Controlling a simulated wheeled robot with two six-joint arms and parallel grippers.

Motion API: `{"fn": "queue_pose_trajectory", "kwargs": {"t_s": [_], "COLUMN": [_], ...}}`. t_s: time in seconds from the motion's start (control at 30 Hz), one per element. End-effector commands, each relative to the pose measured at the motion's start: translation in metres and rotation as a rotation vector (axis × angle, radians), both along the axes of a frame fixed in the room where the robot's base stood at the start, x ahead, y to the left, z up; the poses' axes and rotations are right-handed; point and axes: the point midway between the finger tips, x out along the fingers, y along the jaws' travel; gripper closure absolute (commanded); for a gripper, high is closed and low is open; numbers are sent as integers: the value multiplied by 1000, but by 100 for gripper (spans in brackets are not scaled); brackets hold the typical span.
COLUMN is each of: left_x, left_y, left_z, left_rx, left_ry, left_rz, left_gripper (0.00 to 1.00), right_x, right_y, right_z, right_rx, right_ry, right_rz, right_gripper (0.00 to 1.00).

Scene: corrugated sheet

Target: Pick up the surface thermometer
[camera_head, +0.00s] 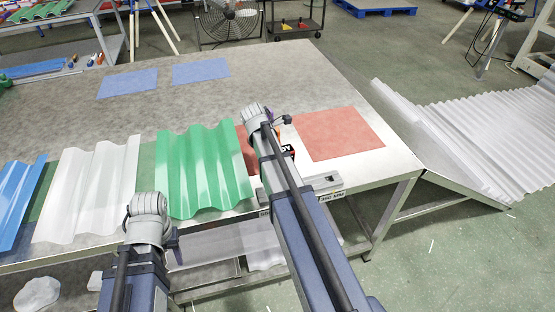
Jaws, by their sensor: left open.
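I cannot make out a surface thermometer for certain. A small black and orange item with white lettering (288,151) shows beside my right arm on the table and is partly hidden by it. My left gripper (173,243) shows only in small part behind the left arm's grey joint, at the table's front edge below the green corrugated sheet (205,170). It is open, and I see nothing held. At my right arm's far end, a small dark part of the right gripper (286,119) shows near the red mat (337,133); its jaws are not clear.
White (88,192) and blue (18,203) corrugated sheets lie left of the green one. Two flat blue sheets (201,71) lie at the back. A metal bar (328,183) sits at the front edge. The grey tabletop (90,118) is bare between.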

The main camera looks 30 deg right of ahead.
Motion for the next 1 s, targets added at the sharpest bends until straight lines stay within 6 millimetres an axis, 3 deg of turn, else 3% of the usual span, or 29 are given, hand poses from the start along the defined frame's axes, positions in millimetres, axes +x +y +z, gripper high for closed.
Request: {"fn": "queue_pose_trajectory", "kwargs": {"t_s": [0.23,1.0], "left_x": [0,0], "left_y": [0,0], "left_z": [0,0], "left_rx": [0,0], "left_ry": [0,0], "left_rz": [0,0], "left_gripper": [50,50], "right_x": [0,0], "right_y": [0,0], "right_z": [0,0], "right_rx": [0,0], "right_ry": [0,0], "right_rz": [0,0], "right_gripper": [12,99]}}
